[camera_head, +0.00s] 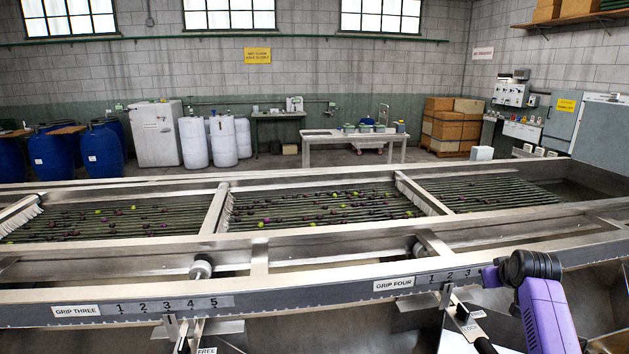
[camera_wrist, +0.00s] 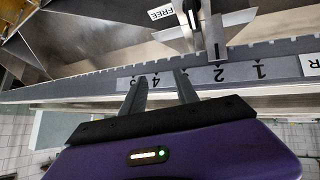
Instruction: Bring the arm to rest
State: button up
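My arm shows at the lower right of the head view as a purple link (camera_head: 548,318) with a black joint (camera_head: 530,266). It reaches over the front rail of the sizer near the GRIP FOUR label (camera_head: 394,284). My gripper is not discernible in the head view. In the wrist view my gripper (camera_wrist: 160,76) shows two dark fingers spread apart with nothing between them. They lie in front of the numbered scale (camera_wrist: 200,76), which appears upside down there. A metal pointer (camera_wrist: 212,42) stands at about the 2, to the right of the fingers.
A FREE label (camera_wrist: 160,13) and a black-ended lever (camera_wrist: 191,8) are close beyond the rail. The GRIP THREE label (camera_head: 76,311) is at the left. The roller bed (camera_head: 320,206) carries small dark and green fruit. Blue drums (camera_head: 102,152) stand far behind.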

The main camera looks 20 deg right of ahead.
jog(key=s+a+f+t, duration=0.1)
jog(key=s+a+t, duration=0.2)
jog(key=a, duration=0.7)
jog(key=s+a+f+t+h, duration=0.15)
jog(key=s+a, duration=0.25)
jog(key=a, duration=0.6)
jog(key=s+a+f+t+y, duration=0.1)
jog(key=s+a+f+t, duration=0.15)
jog(key=a, duration=0.65)
jog(key=s+a+r+n+y, duration=0.1)
jog(key=s+a+y, duration=0.1)
jog(key=s+a, duration=0.5)
jog(key=s+a+r+n+y, duration=0.2)
jog(key=s+a, duration=0.5)
jog(key=s, duration=0.7)
jog(key=s+a+r+n+y, duration=0.1)
jog(key=s+a+r+y, duration=0.1)
jog(key=s+a, duration=0.5)
jog(key=s, duration=0.4)
jog(key=shift+s+a+n+b, duration=0.3)
jog(key=shift+s+a+b, duration=0.05)
jog(key=shift+a, duration=0.05)
jog(key=shift+r+y, duration=0.1)
jog(key=shift+y, duration=0.15)
